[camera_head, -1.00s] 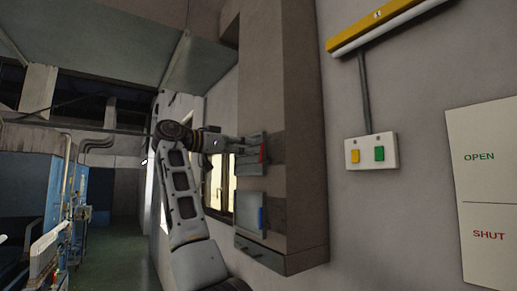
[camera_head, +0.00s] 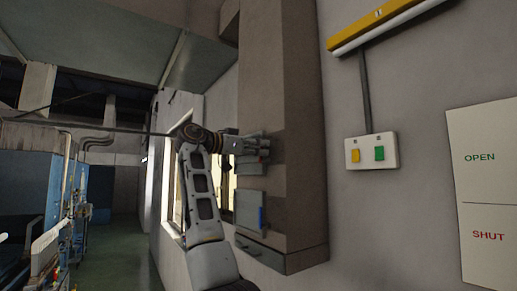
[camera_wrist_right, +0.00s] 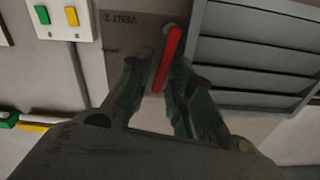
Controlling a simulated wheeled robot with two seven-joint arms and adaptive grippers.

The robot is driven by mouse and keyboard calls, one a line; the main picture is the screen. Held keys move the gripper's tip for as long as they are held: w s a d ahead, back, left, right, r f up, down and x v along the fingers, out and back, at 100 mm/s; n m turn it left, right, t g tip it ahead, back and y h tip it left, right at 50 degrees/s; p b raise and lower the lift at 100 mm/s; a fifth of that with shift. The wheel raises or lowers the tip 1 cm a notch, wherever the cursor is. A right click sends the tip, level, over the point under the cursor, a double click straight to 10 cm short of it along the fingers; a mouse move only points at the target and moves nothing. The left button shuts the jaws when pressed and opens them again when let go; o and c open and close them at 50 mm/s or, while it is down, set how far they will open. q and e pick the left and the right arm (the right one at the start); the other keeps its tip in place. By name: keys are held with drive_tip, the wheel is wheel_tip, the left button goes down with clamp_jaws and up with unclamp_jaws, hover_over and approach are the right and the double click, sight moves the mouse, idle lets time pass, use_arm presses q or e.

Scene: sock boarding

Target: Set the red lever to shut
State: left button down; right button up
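The red lever (camera_wrist_right: 168,58) shows in the right wrist view as a slim red bar, slightly tilted, beside the grey louvres (camera_wrist_right: 258,52) of a vent. A plate (camera_wrist_right: 125,22) by it reads "VENT 2", upside down. My right gripper (camera_wrist_right: 162,68) is open, one finger on each side of the lever; I cannot tell whether either finger touches it. In the head view my right gripper (camera_head: 263,148) is at the upper vent on the duct and hides most of the red lever. My left gripper is not in view.
A lower vent with a blue lever (camera_head: 261,217) sits below on the same duct (camera_head: 305,130). A switch box (camera_head: 371,151) with yellow and green buttons is on the wall to the right. A sign (camera_head: 485,185) shows OPEN above SHUT.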

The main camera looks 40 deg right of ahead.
clamp_jaws()
drive_tip(key=shift+n, duration=0.3)
drive_tip(key=shift+w+n, duration=0.4)
drive_tip(key=shift+n, duration=0.5)
drive_tip(key=shift+r, duration=0.1)
drive_tip(key=shift+o, duration=1.7)
unclamp_jaws()
drive_tip(key=shift+w, duration=0.1)
drive_tip(key=w+a, duration=0.1)
drive_tip(key=a, duration=1.1)
drive_tip(key=shift+w, duration=0.15)
